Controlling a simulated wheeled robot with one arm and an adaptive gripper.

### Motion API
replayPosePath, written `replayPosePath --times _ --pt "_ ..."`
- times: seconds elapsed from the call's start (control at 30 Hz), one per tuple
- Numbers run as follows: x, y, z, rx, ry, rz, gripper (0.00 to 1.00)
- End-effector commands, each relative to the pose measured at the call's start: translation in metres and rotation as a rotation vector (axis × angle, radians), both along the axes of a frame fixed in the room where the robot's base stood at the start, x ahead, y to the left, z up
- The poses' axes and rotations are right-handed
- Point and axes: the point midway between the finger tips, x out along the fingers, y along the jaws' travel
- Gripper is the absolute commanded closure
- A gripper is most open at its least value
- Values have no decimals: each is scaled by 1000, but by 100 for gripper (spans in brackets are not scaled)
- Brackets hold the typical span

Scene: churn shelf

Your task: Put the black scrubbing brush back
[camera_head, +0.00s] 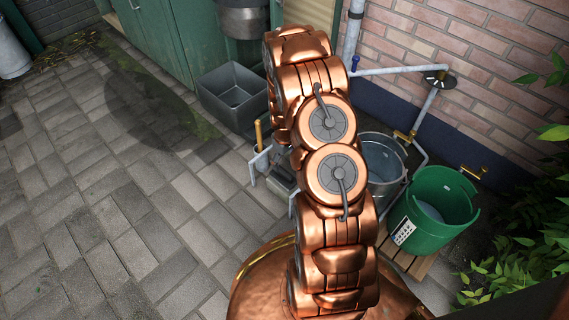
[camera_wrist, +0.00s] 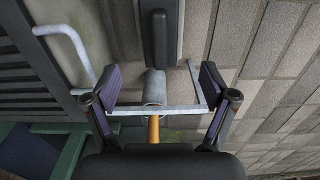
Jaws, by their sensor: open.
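The black scrubbing brush shows in the wrist view as a long black block (camera_wrist: 160,38), in line with a grey neck (camera_wrist: 154,84) and a wooden handle (camera_wrist: 153,129). A pale metal bracket (camera_wrist: 180,110) crosses it. My gripper (camera_wrist: 157,85) is open, with one finger on each side of the brush's line and a gap on both sides. I cannot tell how near the fingers are in depth. In the head view the wooden handle (camera_head: 258,132) stands up just left of my arm. My arm hides most of the brush there.
A grey square tub (camera_head: 232,98) stands behind the handle. A metal bucket (camera_head: 382,158) and a green bucket (camera_head: 432,207) stand right of my arm, near pipes and a brick wall (camera_head: 490,65). The paving (camera_head: 110,205) on the left is clear.

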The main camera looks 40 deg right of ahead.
Motion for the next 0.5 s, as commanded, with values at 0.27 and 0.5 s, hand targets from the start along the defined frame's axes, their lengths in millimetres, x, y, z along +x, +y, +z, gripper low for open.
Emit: replayPosePath --times 0.27,0.5 --pt "-1 10 26 4 9 -3 16" --pt "-9 42 83 15 34 -25 16"
